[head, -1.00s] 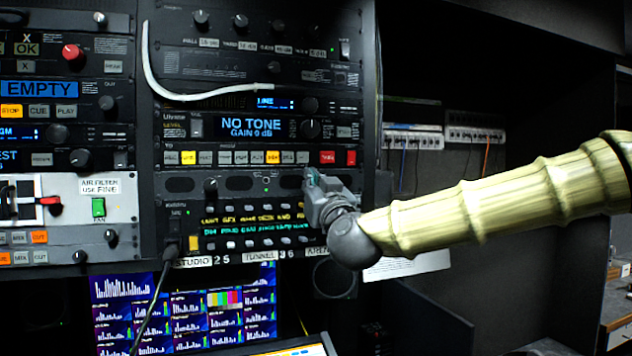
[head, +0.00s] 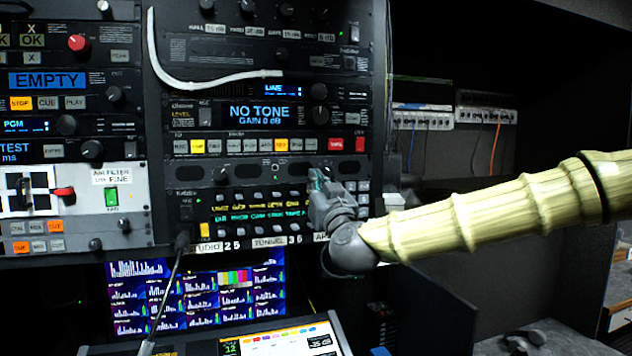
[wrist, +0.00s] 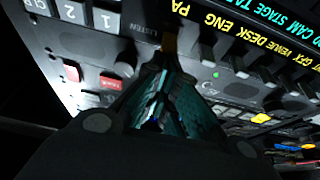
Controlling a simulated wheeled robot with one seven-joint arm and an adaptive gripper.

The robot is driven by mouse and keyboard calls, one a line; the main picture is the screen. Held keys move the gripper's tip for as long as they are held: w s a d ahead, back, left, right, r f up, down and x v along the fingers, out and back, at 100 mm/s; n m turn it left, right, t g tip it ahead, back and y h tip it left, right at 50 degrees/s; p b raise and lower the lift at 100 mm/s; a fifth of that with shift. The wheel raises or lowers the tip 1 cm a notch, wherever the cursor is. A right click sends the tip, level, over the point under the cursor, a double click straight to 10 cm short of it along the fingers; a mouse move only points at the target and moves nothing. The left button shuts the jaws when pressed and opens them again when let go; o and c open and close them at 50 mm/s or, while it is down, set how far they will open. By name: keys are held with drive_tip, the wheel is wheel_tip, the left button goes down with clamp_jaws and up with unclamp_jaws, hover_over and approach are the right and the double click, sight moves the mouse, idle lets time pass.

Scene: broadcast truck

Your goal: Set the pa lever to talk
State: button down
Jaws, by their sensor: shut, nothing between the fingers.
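The intercom panel (head: 259,207) in the rack carries rows of small levers with yellow and cyan lit labels. In the wrist view the yellow "PA" label (wrist: 178,7) is at the top, at the end of the label row. A brownish lever (wrist: 170,40) stands just below that label, beside the word "LISTEN". My gripper (head: 317,181) is at the panel's right end, its fingers shut with nothing between them. In the wrist view the fingertips (wrist: 164,76) are close to the lever; I cannot tell whether they touch it. In the head view my gripper hides the PA lever.
Red-lit buttons (wrist: 109,83) and numbered keys sit to the left in the wrist view. A row of lit buttons (head: 282,146) is above the panel. A white cable (head: 185,80) hangs on the rack; a monitor (head: 196,294) is below. Space right of the rack is dark.

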drive_tip(key=f+b, duration=0.1)
drive_tip(key=b, duration=0.3)
drive_tip(key=shift+f+t, duration=0.2)
drive_tip(key=shift+t, duration=0.2)
drive_tip(key=shift+f+b, duration=0.1)
drive_tip(key=shift+b, duration=0.45)
drive_tip(key=shift+f+t+b, duration=0.25)
drive_tip(key=shift+t+b, duration=0.15)
drive_tip(key=shift+b, duration=0.85)
drive_tip(key=t+b, duration=0.1)
drive_tip(key=b, duration=0.4)
drive_tip(key=f+t+y+b, duration=0.1)
drive_tip(key=b, duration=0.5)
drive_tip(key=shift+s+f+t, duration=0.15)
drive_tip(key=shift+f+t, duration=0.15)
drive_tip(key=shift+t, duration=0.1)
drive_tip(key=shift+y+b, duration=0.3)
drive_tip(key=shift+b, duration=0.3)
drive_tip(key=shift+s+r, duration=0.1)
